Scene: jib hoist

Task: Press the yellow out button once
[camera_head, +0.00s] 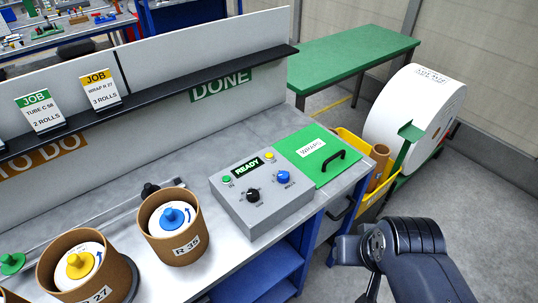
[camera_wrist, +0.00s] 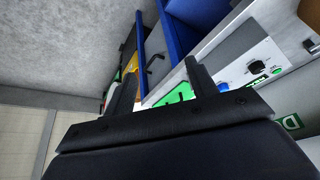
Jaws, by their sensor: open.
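The grey control box (camera_head: 262,190) stands on the bench in the head view. The small yellow button (camera_head: 269,157) is on its top face near the far right corner, right of the READY display (camera_head: 247,166). The button's own label is too small to read. The box also shows at the right of the wrist view (camera_wrist: 240,50), where I cannot make out the yellow button. My gripper (camera_wrist: 160,75) is open and empty in the wrist view, apart from the box. In the head view my arm is at the lower right, off the bench.
A green button (camera_head: 227,180), a black knob (camera_head: 253,195) and a blue knob (camera_head: 283,177) share the box top. Roll R 35 (camera_head: 173,228) stands left. Free air lies above the box.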

